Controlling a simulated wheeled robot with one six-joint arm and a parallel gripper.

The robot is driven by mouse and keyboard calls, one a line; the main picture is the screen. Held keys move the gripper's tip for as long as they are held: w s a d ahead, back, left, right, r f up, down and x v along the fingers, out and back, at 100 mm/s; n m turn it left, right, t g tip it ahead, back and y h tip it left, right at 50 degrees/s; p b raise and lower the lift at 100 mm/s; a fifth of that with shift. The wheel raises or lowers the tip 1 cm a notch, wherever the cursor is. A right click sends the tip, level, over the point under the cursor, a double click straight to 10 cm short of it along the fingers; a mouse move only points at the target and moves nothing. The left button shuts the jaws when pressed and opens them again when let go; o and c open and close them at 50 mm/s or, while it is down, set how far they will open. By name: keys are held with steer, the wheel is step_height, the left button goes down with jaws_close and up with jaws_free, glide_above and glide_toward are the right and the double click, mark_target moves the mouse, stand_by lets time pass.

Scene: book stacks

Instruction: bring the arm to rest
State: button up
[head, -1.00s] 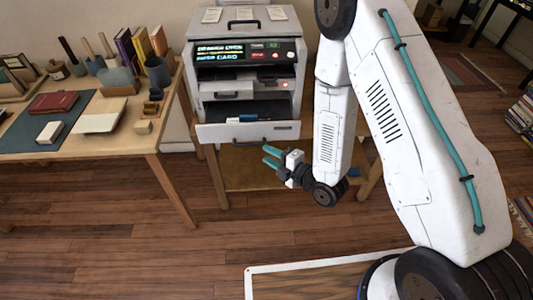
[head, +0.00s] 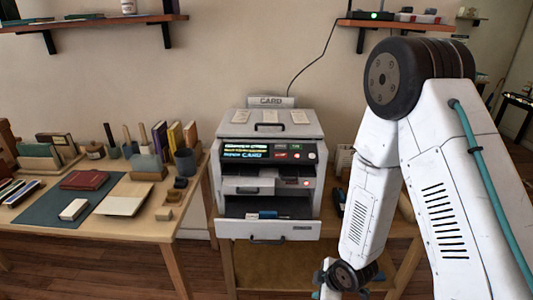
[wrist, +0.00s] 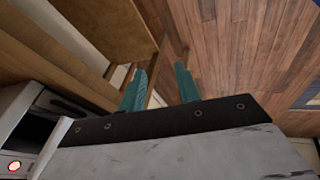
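My gripper has two teal fingers (wrist: 160,85), seen in the wrist view. They stand apart with nothing between them, so it is open and empty. In the head view my white arm comes down at the right, and my gripper's end is mostly cut off by the bottom edge. The wrist (head: 350,276) hangs in front of the low table under the card machine (head: 268,175). The fingers point over the wooden floor and table edge in the wrist view.
The card machine stands on a wooden table, with its lower drawer (head: 268,229) pulled out and a blue item in it. A desk (head: 110,222) at left holds books, brushes and a green mat. Wall shelves (head: 90,22) hang above. Open floor (wrist: 240,50) shows in the wrist view.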

steer(key=s+d+r+m+g+h, duration=0.1)
steer(key=s+d+r+m+g, duration=0.15)
steer(key=r, duration=0.45)
steer(key=s+d+r+m+g+h, duration=0.1)
steer(key=s+d+r+m+h, duration=0.1)
steer(key=s+d+r+m, duration=0.3)
steer(key=d+r+m+g+h, duration=0.1)
steer(key=d+r+m, duration=0.15)
steer(key=r, duration=0.55)
steer(key=s+r+m+t, duration=0.1)
steer(key=s+r+m, duration=0.2)
steer(key=s+r, duration=0.4)
steer(key=s+d+r+m+t+y, duration=0.1)
steer(key=s+r, duration=0.5)
steer(key=r, duration=0.8)
steer(key=shift+s+m, duration=0.35)
steer(key=shift+m, duration=0.55)
